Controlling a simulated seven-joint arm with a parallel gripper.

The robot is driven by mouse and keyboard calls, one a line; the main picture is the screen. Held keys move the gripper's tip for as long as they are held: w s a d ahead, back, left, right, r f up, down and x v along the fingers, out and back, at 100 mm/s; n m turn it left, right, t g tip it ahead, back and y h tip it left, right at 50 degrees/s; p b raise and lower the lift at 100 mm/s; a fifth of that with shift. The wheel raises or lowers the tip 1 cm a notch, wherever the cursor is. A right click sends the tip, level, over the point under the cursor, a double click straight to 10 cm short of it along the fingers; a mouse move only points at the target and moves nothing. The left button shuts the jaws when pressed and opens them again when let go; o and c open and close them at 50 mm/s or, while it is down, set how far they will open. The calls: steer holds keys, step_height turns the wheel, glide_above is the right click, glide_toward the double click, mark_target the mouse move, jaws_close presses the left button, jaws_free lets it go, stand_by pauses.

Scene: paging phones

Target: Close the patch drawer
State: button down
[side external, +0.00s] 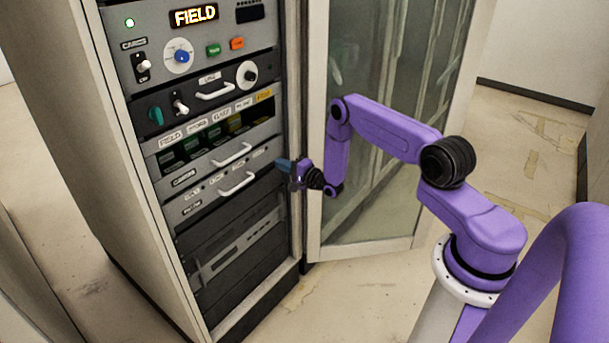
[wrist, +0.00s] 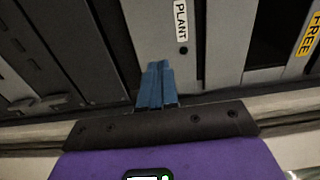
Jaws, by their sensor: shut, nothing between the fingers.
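The rack (side external: 140,190) has two grey fronts with white bar handles in its middle, an upper one (side external: 205,168) and a lower one (side external: 215,195). Their small labels are too blurred to tell which is the patch drawer, and I cannot tell how far either stands out. My gripper (side external: 284,164) is at the rack's right edge, level with these fronts. Its blue fingertips are shut and empty. In the wrist view the fingers (wrist: 155,86) are together in front of a grey panel (wrist: 223,45) with a PLANT label (wrist: 182,22); contact cannot be told.
Above are labelled slots (side external: 205,140), a switch panel (side external: 215,90) and a panel with a lit FIELD display (side external: 194,15). The glass door (side external: 375,225) stands open to the right, behind my arm. Dark panels (side external: 225,225) fill the lower rack. A yellow FREE label (wrist: 308,35) shows in the wrist view.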

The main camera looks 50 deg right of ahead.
steer(key=s, duration=0.9)
steer(key=w+a+r+n+g+y, duration=0.2)
steer(key=w+a+n, duration=0.15)
steer(key=a, duration=0.25)
steer(key=w+a+r+n+g+y, duration=0.2)
steer(key=a+r+n, duration=0.1)
steer(key=a+n, duration=0.2)
steer(key=s+a+r+n+g, duration=0.3)
steer(key=s+a+r+n, duration=0.1)
steer(key=a, duration=0.3)
steer(key=s+a+r+n+g, duration=0.3)
steer(key=a+n, duration=0.1)
steer(key=a, duration=0.2)
steer(key=s+a+r+n+g+h, duration=0.1)
steer(key=s+a+r+n+g, duration=0.15)
steer(key=s, duration=0.65)
steer(key=s+a+r+n+g, duration=0.2)
steer(key=s+a+r+n, duration=0.15)
steer(key=s, duration=0.45)
steer(key=s+d+r+n+g+h, duration=0.1)
steer(key=s+d+r+n, duration=0.1)
steer(key=s, duration=0.7)
steer(key=s+d+r+n+g+h, duration=0.1)
steer(key=s+d+r+n+g, duration=0.1)
steer(key=s+d+n, duration=0.3)
steer(key=s+r+n, duration=0.1)
steer(key=s, duration=0.3)
steer(key=shift+s+r+h, duration=0.15)
steer(key=shift+r+h, duration=0.15)
